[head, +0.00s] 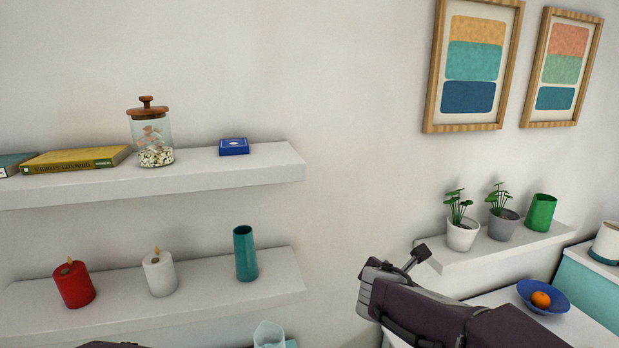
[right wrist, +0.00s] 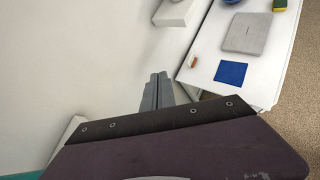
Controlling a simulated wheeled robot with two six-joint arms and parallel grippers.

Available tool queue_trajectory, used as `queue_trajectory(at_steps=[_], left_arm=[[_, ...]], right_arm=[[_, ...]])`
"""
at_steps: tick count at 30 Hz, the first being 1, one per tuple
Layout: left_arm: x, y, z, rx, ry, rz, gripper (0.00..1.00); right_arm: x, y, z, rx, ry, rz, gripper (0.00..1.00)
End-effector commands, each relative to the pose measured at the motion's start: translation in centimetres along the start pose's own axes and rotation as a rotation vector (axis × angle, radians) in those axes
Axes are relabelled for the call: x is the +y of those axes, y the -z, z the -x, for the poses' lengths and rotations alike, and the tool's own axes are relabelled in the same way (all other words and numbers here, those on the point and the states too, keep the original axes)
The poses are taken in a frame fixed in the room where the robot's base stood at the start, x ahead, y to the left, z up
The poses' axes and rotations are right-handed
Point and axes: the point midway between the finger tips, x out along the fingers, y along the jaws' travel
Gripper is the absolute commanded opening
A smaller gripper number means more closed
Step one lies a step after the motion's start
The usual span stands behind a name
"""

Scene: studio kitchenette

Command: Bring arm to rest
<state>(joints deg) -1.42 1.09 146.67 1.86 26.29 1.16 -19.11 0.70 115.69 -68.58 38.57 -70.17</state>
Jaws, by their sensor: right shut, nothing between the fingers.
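My right arm comes in from the lower right of the head view. Its gripper (head: 415,257) is up in front of the white wall, beside the small plant shelf in the picture. In the right wrist view the two grey fingers of this gripper (right wrist: 158,92) lie together, shut with nothing between them. My left gripper is not in view; only a dark sliver shows at the bottom left edge of the head view.
An upper shelf (head: 230,177) and lower shelf (head: 215,304) hold a jar (head: 154,140), candles and a teal vase (head: 245,254). A plant shelf (head: 490,253) is close to my right gripper. A blue bowl (head: 550,305) holds an orange fruit. The right wrist view shows a white tabletop (right wrist: 262,82).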

Motion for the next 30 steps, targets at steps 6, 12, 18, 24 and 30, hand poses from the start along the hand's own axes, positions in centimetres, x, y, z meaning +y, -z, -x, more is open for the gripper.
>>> queue_trajectory(at_steps=[6, 12, 18, 24, 30], left_arm=[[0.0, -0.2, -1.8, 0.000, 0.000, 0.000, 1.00], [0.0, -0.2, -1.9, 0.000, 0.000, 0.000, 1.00], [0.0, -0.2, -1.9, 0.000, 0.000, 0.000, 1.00], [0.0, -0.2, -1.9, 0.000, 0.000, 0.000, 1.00], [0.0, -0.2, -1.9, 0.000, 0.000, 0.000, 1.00]], right_arm=[[-15.5, 13.5, -2.3, 0.279, 0.469, -0.821, 0.00], [-19.4, 25.8, 3.2, 0.262, 1.011, -1.834, 0.00], [-18.3, 26.7, 3.5, 0.128, 1.143, -2.225, 0.00], [-18.2, 26.7, 3.5, 0.119, 1.147, -2.239, 0.00], [-18.2, 26.7, 3.5, 0.119, 1.147, -2.239, 0.00]])
